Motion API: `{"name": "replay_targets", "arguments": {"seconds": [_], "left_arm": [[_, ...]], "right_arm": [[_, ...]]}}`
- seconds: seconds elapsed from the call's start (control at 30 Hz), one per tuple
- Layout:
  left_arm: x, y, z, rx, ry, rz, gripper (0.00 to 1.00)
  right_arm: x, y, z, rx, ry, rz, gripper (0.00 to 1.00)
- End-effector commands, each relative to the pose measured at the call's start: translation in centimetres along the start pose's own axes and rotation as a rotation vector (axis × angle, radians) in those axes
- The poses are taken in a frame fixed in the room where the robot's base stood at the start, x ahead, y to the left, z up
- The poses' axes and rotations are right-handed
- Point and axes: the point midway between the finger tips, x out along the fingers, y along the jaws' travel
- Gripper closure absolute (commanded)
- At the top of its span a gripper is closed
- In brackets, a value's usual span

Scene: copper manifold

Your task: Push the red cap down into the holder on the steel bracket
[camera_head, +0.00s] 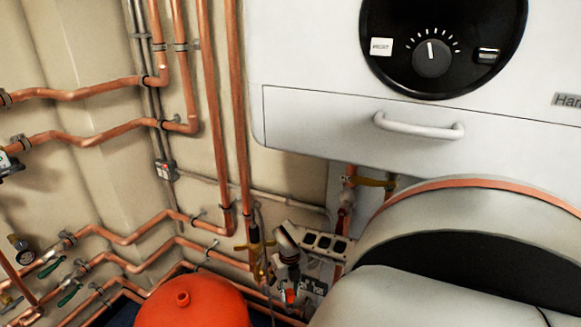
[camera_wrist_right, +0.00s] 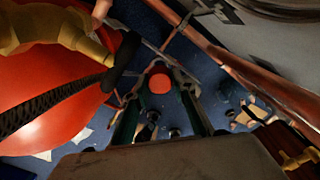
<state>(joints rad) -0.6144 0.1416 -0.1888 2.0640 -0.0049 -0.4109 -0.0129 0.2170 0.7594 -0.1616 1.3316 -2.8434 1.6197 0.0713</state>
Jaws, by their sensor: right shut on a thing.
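The red cap (camera_head: 289,296) shows small and low at the middle of the head view, at the tip of my right gripper (camera_head: 287,290). In the right wrist view the cap (camera_wrist_right: 159,83) is a round red disc between the two fingers of the right gripper (camera_wrist_right: 159,76), which is shut on it. A grey steel bracket (camera_head: 342,247) with several rectangular openings stands just behind and right of this gripper. The holder is not clearly made out, and I cannot tell whether the cap touches it. My left gripper is not seen.
A large red vessel (camera_head: 195,305) stands just left of my right gripper. A brass valve (camera_head: 256,248) on vertical copper pipes (camera_head: 240,110) is close beside it. The white boiler casing (camera_head: 310,110) is above, and a large rounded grey body (camera_head: 400,300) crowds the right.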

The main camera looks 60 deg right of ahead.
Motion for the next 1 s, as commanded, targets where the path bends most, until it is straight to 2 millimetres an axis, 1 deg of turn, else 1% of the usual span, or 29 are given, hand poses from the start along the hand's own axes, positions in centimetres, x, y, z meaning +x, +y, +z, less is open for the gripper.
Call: {"name": "replay_targets", "arguments": {"seconds": [0.1,0.67,1.0], "left_arm": [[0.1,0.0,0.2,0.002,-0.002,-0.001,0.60],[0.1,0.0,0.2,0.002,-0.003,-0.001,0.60],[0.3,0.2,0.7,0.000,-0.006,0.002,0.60]], "right_arm": [[0.4,0.3,-0.2,-0.001,0.000,0.000,0.89],[0.6,0.4,-0.2,-0.002,-0.001,0.000,0.89],[1.7,0.4,-0.3,-0.002,0.001,-0.001,0.89]]}}
